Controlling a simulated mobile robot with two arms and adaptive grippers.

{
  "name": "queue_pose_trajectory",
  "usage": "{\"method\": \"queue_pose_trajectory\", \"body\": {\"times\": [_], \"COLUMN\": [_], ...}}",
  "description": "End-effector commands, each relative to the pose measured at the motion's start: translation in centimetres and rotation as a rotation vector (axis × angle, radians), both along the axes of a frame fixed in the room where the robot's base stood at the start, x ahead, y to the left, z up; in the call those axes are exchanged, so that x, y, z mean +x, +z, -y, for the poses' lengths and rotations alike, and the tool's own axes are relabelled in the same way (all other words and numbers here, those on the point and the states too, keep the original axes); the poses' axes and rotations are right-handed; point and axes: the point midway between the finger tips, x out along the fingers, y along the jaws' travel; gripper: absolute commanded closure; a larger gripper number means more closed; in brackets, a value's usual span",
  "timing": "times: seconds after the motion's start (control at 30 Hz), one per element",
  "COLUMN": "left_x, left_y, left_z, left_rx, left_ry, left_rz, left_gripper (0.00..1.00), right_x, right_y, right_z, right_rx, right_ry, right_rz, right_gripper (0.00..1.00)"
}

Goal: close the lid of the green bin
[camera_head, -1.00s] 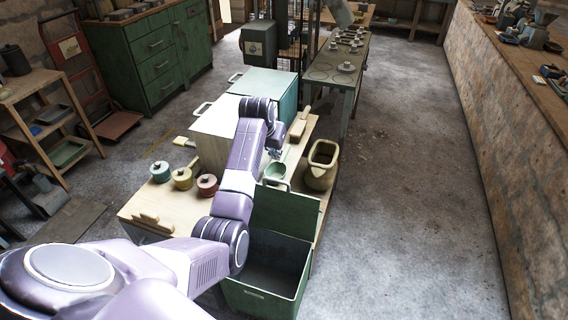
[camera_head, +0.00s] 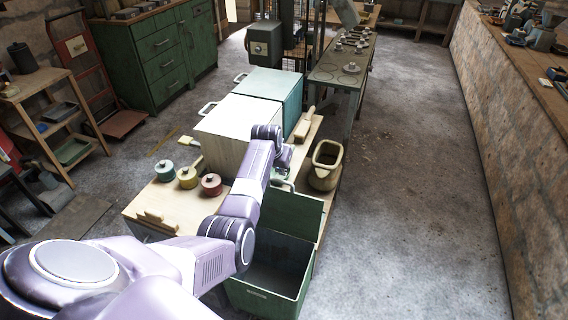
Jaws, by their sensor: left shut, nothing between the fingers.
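The green bin (camera_head: 262,297) stands open at the lower middle, its dark inside showing. Its green lid (camera_head: 298,211) stands raised at the bin's far edge, with a light handle (camera_head: 284,185) along its top. My left arm reaches in from the left and bends down at the wrist. My left gripper (camera_head: 283,170) is shut and empty, small in the picture, just above and behind the lid's top edge near the handle. I cannot tell whether it touches the lid. My right gripper is not in view.
Clear concrete floor (camera_head: 410,230) lies to the right, up to a stone-sided counter (camera_head: 510,150).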

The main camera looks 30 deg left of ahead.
Motion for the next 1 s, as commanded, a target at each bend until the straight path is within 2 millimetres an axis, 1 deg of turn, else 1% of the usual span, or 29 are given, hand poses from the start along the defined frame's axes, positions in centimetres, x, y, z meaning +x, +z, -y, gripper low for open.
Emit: {"method": "queue_pose_trajectory", "body": {"times": [0.03, 0.2, 0.77, 1.0], "left_x": [-0.5, -1.4, -1.8, -3.2], "left_y": [0.0, -0.1, -0.2, -0.1], "left_z": [0.2, 0.4, 0.5, 0.7], "left_rx": [-0.001, -0.002, 0.001, 0.014], "left_ry": [0.000, 0.000, 0.000, 0.000], "left_rz": [-0.002, -0.001, 0.006, 0.055], "left_gripper": [1.00, 1.00, 1.00, 1.00], "right_x": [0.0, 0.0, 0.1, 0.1], "right_y": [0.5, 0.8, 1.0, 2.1], "right_z": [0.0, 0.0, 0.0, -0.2], "right_rx": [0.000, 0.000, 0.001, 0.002], "right_ry": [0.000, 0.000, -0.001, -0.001], "right_rz": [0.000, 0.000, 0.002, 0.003], "right_gripper": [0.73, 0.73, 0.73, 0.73]}}
